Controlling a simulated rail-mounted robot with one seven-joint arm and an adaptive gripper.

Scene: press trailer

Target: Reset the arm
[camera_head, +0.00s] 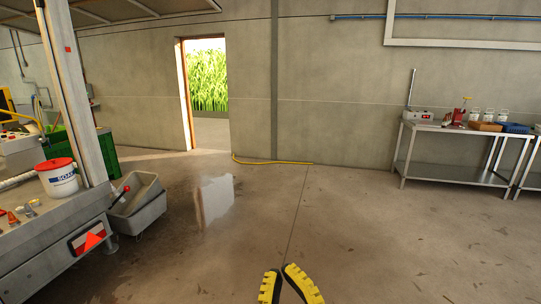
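Two yellow, ribbed fingers with dark edges, which look like those of my gripper (282,270), rise into the bottom middle of the head view. Their upper ends lie close together with a narrow gap, and they spread apart lower down. No object shows between them. The rest of the gripper and my arm are cut off by the lower edge. Whether the fingers are open or shut is not clear from this angle. They show against bare concrete floor (370,230).
A trailer bed (45,232) at left carries a white bucket with a red rim (62,180). A grey tub (138,205) stands beside it. A steel table (450,172) with small items is at right. A yellow hose (270,162) lies near the open doorway (208,95). The middle floor is clear.

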